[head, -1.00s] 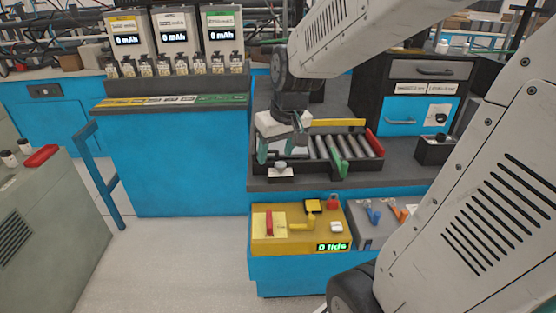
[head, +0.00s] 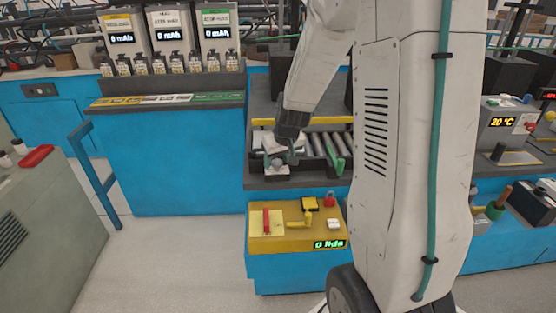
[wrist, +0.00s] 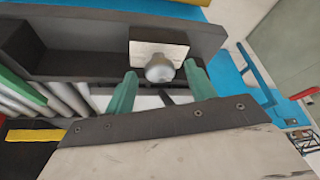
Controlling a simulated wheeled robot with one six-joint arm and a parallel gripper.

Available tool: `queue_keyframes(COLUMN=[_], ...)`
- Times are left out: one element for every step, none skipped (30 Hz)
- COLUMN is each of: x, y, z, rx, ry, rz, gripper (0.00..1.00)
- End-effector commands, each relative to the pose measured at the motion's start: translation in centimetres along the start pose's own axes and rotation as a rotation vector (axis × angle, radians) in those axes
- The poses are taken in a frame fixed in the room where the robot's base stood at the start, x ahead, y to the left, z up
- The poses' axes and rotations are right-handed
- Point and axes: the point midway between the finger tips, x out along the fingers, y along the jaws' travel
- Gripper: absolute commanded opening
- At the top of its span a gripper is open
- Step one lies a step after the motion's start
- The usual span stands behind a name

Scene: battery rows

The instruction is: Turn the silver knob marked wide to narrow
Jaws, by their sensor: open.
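A round silver knob (wrist: 160,68) stands on a small block with a pale label plate (wrist: 150,52) at the edge of the dark roller tray. No writing on the plate can be read. My gripper (wrist: 161,70) is open, its two green fingers on either side of the knob in the wrist view, with gaps between. Whether the fingertips reach down around the knob or stop short of it I cannot tell. In the head view my gripper (head: 281,158) is low over the block, and the knob (head: 277,164) shows small and partly covered there.
The roller tray (head: 266,182) with metal rollers and a green bar (head: 334,153) lies beside the knob. Below is a yellow panel (head: 285,241) with a red lever and a "0 lids" display. My arm hides much of the bench to the right.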

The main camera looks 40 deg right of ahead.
Motion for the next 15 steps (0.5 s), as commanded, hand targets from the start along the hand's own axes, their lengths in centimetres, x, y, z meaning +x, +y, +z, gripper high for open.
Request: queue_keyframes(x=[0.24, 0.30, 0.35, 0.37, 0.37, 0.36, 0.35, 0.35, 0.35, 0.34, 0.34, 0.34, 0.34, 0.34, 0.33], y=[0.00, 0.01, 0.02, 0.02, 0.02, 0.02, 0.02, 0.03, 0.02, 0.03, 0.03, 0.03, 0.03, 0.03, 0.03], z=[0.00, -0.01, -0.01, -0.02, -0.02, -0.02, -0.02, -0.02, -0.02, -0.01, -0.01, -0.01, -0.01, -0.01, -0.01], rx=[-0.001, -0.001, -0.001, -0.001, -0.001, -0.001, -0.001, -0.001, -0.001, 0.000, 0.000, 0.000, 0.000, 0.000, 0.000], ry=[0.000, 0.000, 0.001, 0.001, 0.001, 0.001, 0.001, 0.001, 0.001, 0.001, 0.001, 0.001, 0.001, 0.001, 0.001], rz=[0.000, 0.000, 0.001, 0.001, 0.001, 0.001, 0.001, 0.001, 0.001, 0.001, 0.001, 0.001, 0.001, 0.001, 0.001], gripper=[0.55, 0.55, 0.55, 0.55, 0.55, 0.55, 0.55, 0.55, 0.55, 0.49, 0.41, 0.30, 0.22, 0.13, 0.11])
